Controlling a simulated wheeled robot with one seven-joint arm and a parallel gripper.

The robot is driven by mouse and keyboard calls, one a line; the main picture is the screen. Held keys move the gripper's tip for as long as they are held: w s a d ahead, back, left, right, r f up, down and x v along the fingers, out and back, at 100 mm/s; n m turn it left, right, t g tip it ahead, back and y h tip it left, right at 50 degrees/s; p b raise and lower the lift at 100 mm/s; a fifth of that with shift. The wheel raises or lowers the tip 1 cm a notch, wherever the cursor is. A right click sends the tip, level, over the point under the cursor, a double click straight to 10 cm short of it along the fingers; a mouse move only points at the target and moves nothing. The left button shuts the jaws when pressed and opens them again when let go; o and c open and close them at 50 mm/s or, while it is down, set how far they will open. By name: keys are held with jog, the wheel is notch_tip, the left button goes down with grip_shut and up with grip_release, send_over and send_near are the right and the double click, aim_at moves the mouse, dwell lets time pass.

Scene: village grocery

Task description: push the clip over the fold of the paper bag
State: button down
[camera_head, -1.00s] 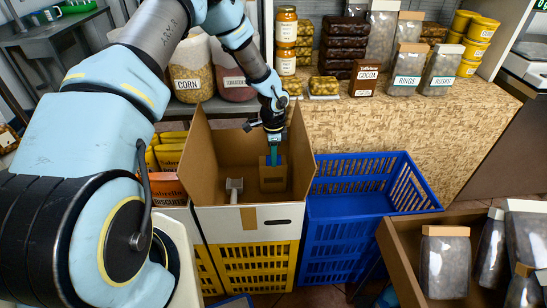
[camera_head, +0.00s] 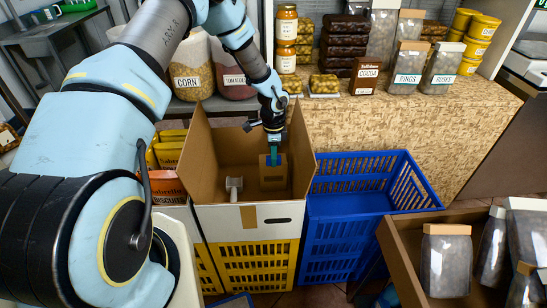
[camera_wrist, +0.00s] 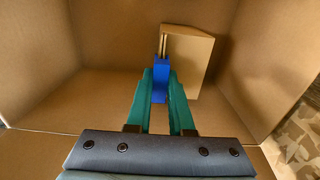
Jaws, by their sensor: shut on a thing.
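My gripper (camera_wrist: 160,88) is shut on the blue clip (camera_wrist: 160,76), which sits between its teal fingertips. In the head view my gripper (camera_head: 273,148) reaches down into the open cardboard box. The brown paper bag (camera_wrist: 190,58) stands in the box; it also shows in the head view (camera_head: 273,179). The clip is at the bag's folded top edge (camera_wrist: 164,42), on the left side of the bag in the wrist view. I cannot tell how far the clip goes over the fold, as the fingers hide part of it.
The cardboard box (camera_head: 220,218) rests on a yellow crate (camera_head: 260,267), its walls close around my gripper. A pale mallet-like object (camera_head: 234,188) is in the box, left of the bag. A blue crate (camera_head: 345,205) stands to the right; a goods counter (camera_head: 400,125) is behind.

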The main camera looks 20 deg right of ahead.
jog(key=shift+f+b, duration=0.45)
jog(key=shift+f, duration=0.1)
dwell(0.7)
jog(key=c, duration=0.7)
grip_release()
jog(key=shift+o, duration=0.2)
jog(key=o, duration=0.5)
jog(key=shift+r, duration=0.1)
jog(key=shift+r+p, duration=2.35)
jog(key=shift+r, duration=1.1)
